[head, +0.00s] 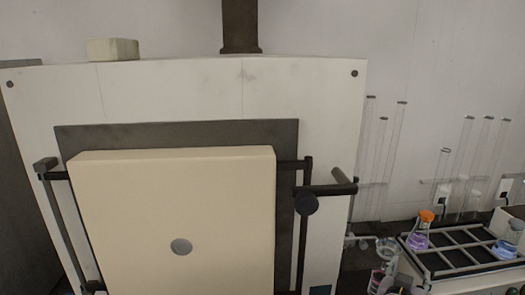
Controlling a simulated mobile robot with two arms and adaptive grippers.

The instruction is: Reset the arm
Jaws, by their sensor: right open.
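A large white cabinet-like machine (330,110) fills the left and middle of the head view. A dark latch handle with a round knob (307,203) is at the door's right side. My right gripper is open, but I cannot make out its fingertips clearly among the clutter at the lower right. I see nothing held in it. My left gripper is not in view.
At the right, a rack (465,250) carries an orange-capped flask with purple liquid (418,236) and a flask with blue liquid (507,245). Small glassware (386,249) stands left of it. Tall clear tubes (384,150) stand behind. A cream block (113,49) lies on the cabinet.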

